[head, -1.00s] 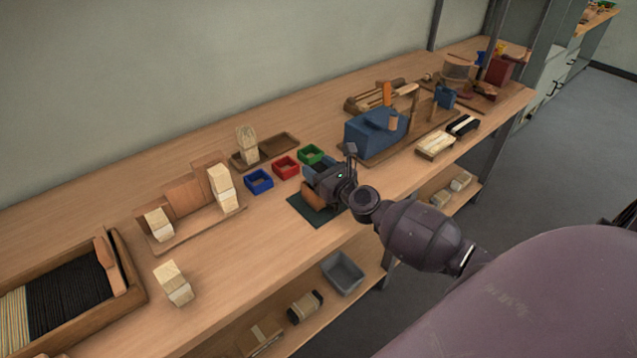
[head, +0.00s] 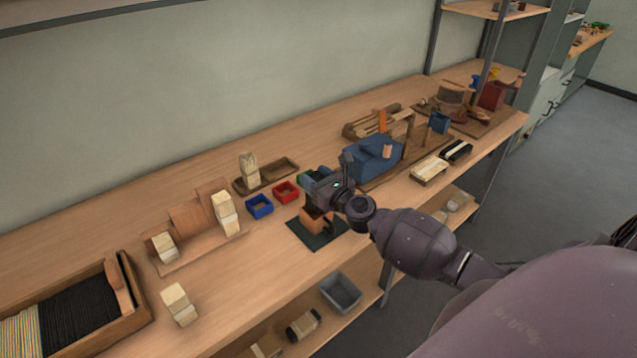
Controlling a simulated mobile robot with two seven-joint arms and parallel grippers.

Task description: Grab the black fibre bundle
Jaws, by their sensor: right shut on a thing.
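Black fibres (head: 75,303) lie in a wooden tray at the lower left, beside pale fibres. A separate black bundle with a pale band (head: 457,151) lies near the front edge at the right. My right gripper (head: 319,216) points down over a dark green mat (head: 308,241), far from the tray. It is shut on an orange-brown block (head: 312,218), which my gripper partly covers; whether the block touches the mat is hard to tell. My left gripper is not in view.
Blue (head: 259,206), red (head: 286,193) and green bins stand behind the mat. A big blue block (head: 372,160) is to the right. Wooden blocks (head: 179,304) stand at the left. A grey bin (head: 340,291) is on the lower shelf.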

